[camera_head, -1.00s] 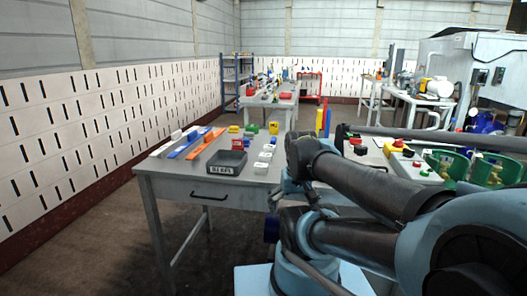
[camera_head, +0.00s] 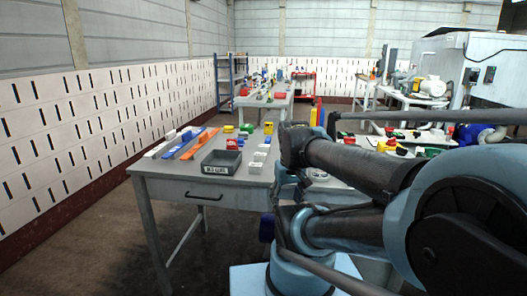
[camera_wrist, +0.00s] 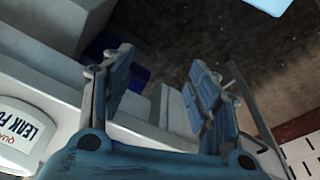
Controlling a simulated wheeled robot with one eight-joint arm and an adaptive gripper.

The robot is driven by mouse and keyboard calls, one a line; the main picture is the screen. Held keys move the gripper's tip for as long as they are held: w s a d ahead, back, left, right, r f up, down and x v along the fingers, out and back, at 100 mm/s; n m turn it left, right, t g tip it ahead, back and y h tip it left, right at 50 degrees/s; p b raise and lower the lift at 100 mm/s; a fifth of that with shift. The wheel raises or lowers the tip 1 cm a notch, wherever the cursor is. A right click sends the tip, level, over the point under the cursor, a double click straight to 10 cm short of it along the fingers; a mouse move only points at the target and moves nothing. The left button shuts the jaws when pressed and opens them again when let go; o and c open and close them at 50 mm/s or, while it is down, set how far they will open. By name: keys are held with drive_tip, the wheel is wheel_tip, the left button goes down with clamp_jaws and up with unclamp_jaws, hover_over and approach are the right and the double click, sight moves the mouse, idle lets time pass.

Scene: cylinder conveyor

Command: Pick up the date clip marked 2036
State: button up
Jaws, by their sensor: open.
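The grey table (camera_head: 170,168) holds a dark labelled tray (camera_head: 220,163) and white, blue and orange bars (camera_head: 200,143). A white object lettered "LEAK" (camera_wrist: 22,137) is left of my gripper in the wrist view.

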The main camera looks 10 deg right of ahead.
drive_tip(key=w+r+n+g, duration=0.1)
drive_tip(key=w+r+n, duration=0.5)
drive_tip(key=w+r, duration=0.95)
wheel_tip(320, 180, up, 6)
drive_tip(key=n+g, duration=0.1)
drive_tip(key=n, duration=0.6)
hover_over(264, 146)
wheel_tip(264, 146, down, 12)
drive_tip(key=shift+w+d+r, duration=0.1)
drive_tip(key=shift+d+r, duration=0.05)
drive_tip(key=shift+r, duration=0.05)
drive_tip(key=shift+w+f, duration=0.2)
drive_tip(key=shift+f, duration=2.4)
drive_tip(key=c, duration=0.9)
